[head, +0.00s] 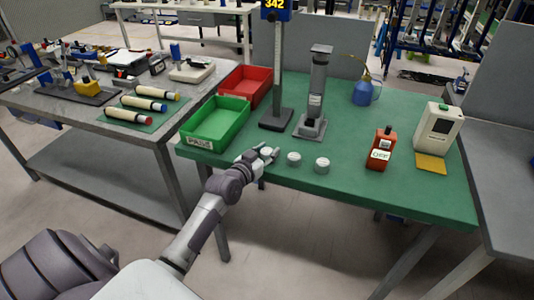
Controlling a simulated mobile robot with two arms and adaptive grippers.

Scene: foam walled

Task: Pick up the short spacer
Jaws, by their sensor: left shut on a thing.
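My left gripper (267,154) reaches over the front left edge of the green table (345,190) and is shut on a small pale round spacer, which the fingers partly hide. Two more pale round spacers stand to its right on the table: a middle one (294,159) and a right one (322,165). At this size I cannot tell by height which of the three is the short one, or whether the held one touches the table. My right gripper is not in view.
A green bin (214,123) and a red bin (258,84) stand left of the gripper. Behind are a height gauge (278,70) and a grey press-like stand (315,95). A blue oil can (362,92), orange box (381,148) and white device (437,130) stand further right.

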